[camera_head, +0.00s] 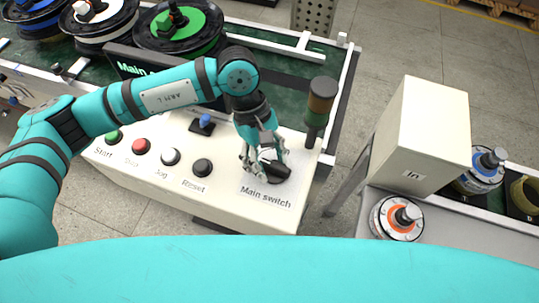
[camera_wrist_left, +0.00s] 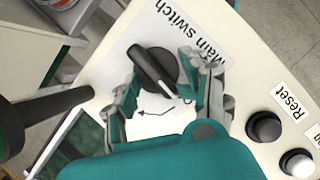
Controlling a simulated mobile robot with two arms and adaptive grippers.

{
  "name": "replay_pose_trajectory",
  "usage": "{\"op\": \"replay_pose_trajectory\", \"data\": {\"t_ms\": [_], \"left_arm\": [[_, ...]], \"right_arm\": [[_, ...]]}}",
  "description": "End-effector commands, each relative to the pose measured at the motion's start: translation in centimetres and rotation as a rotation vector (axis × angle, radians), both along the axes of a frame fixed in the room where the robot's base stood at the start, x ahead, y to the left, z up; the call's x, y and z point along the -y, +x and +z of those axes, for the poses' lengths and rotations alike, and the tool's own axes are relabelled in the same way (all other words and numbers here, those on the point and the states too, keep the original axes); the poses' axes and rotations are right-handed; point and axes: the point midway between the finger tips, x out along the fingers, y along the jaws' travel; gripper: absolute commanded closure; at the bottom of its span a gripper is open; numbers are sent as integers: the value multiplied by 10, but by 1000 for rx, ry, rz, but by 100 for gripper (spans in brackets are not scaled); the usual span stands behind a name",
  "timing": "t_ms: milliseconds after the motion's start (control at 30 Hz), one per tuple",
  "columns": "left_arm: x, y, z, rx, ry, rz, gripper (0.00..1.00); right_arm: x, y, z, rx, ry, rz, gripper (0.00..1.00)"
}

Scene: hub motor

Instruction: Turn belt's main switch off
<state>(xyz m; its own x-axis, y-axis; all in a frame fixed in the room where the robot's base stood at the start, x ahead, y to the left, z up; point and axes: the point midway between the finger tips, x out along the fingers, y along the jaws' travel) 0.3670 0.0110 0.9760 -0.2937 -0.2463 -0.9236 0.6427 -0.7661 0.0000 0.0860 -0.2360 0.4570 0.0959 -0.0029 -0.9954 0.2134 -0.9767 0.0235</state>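The main switch (camera_head: 272,169) is a black rotary knob on the white control panel (camera_head: 150,178), above the printed label "Main switch". In the left wrist view the knob (camera_wrist_left: 153,68) shows with its raised handle lying diagonally on a white plate with arrow markings. My left gripper (camera_head: 264,168) is over the knob in the head view. In the left wrist view its two fingers (camera_wrist_left: 168,92) are apart, one on each side of the handle's lower end, with gaps visible. Whether they touch the knob I cannot tell. My right gripper is not in view.
Start (camera_head: 113,136), red (camera_head: 141,146), Jog (camera_head: 170,156) and Reset (camera_head: 202,167) buttons line the panel. A signal lamp post (camera_head: 319,105) stands right of the switch. The conveyor with wheel hubs (camera_head: 180,25) lies behind. A white box (camera_head: 420,135) marked "In" stands right.

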Motion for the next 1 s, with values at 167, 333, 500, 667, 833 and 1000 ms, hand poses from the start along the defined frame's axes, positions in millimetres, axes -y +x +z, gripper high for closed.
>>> {"op": "replay_pose_trajectory", "data": {"t_ms": [167,333,500,667,833,1000], "left_arm": [[3,1,0,4,-8,1,60],[3,1,1,3,-8,1,71],[2,1,1,3,-7,1,94],[2,1,1,3,-7,2,100],[2,1,1,3,-7,4,100],[1,1,1,3,-6,8,100]], "right_arm": [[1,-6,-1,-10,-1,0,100],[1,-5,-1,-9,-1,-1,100],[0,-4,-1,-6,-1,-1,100],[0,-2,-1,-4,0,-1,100],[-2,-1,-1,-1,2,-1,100],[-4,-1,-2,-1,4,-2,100]]}}
